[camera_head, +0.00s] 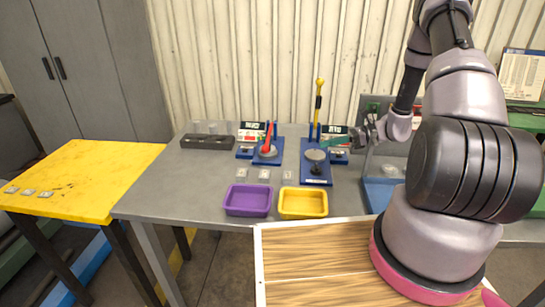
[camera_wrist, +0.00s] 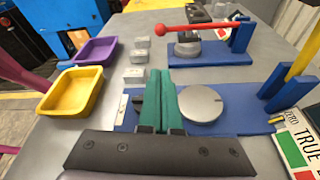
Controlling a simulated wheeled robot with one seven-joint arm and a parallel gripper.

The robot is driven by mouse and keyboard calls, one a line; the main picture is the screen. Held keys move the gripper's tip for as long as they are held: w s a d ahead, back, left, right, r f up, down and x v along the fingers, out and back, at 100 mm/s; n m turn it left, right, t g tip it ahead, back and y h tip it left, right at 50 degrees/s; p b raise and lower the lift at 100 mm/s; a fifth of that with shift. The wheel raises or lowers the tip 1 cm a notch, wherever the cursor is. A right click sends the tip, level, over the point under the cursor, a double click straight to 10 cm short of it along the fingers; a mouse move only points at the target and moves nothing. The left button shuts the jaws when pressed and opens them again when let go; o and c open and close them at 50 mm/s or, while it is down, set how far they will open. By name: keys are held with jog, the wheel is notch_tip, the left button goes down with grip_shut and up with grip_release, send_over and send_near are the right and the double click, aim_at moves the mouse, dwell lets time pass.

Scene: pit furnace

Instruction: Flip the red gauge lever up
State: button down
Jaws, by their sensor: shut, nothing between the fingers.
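The red gauge lever (camera_head: 268,138) belongs to the left of two blue gauge stands (camera_head: 259,160). In the wrist view the red lever (camera_wrist: 195,28) reaches out from its blue post, lying roughly level over a round grey disc, with its ball end (camera_wrist: 160,30) at the free end. My gripper (camera_head: 342,135) is to the right of the red lever, by the right-hand gauge stand (camera_head: 315,181). In the wrist view my gripper's green fingers (camera_wrist: 159,78) are together and empty, apart from the red lever and beside the right stand's disc (camera_wrist: 200,103).
The right stand's yellow lever (camera_head: 318,100) stands upright near my gripper. A purple tray (camera_head: 248,213) and a yellow tray (camera_head: 303,216) sit at the table's front. Several small pale blocks (camera_head: 264,175) lie behind them. A dark holder (camera_head: 206,142) is at the left back.

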jog(key=x, duration=2)
jog(key=shift+r, duration=0.1)
jog(key=shift+r, duration=0.15)
jog(key=shift+r+m, duration=0.5)
jog(key=shift+r, duration=0.7)
jog(key=w+r+m+g+y, duration=0.1)
jog(key=w+r+m, duration=0.2)
jog(key=r, duration=0.4)
jog(key=w+d+r+m+g, duration=0.1)
jog(key=w+r+m, duration=0.2)
jog(key=r, duration=0.4)
jog(key=shift+r+g+y, duration=0.25)
jog(key=shift+g+y, duration=0.15)
jog(key=shift+d, duration=0.1)
